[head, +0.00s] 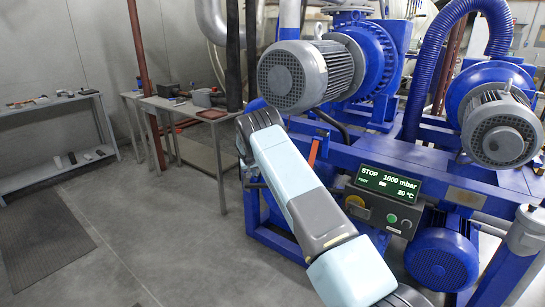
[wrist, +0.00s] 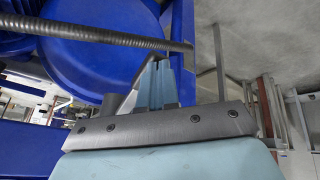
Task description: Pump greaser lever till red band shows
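My arm reaches up and left across the head view, and its dark wrist end (head: 247,133) lies in front of the blue pump frame. In the wrist view my gripper (wrist: 163,84) shows two narrow pale blue-grey fingers side by side at the middle of the dark palm plate. They look closed together, with nothing clearly held. A slanted grey bar (wrist: 130,88) lies just left of the fingers; I cannot tell whether it is the greaser lever. A dark ribbed rod or hose (wrist: 100,35) crosses beyond the fingertips. I cannot make out a red band.
A control panel (head: 388,182) reads STOP, 1000 mbar, 20 °C. Large motors (head: 291,77) and blue pump housings fill the right. An orange strip (head: 314,151) stands on the frame beside my arm. A workbench (head: 190,108) stands behind; the floor at left is open.

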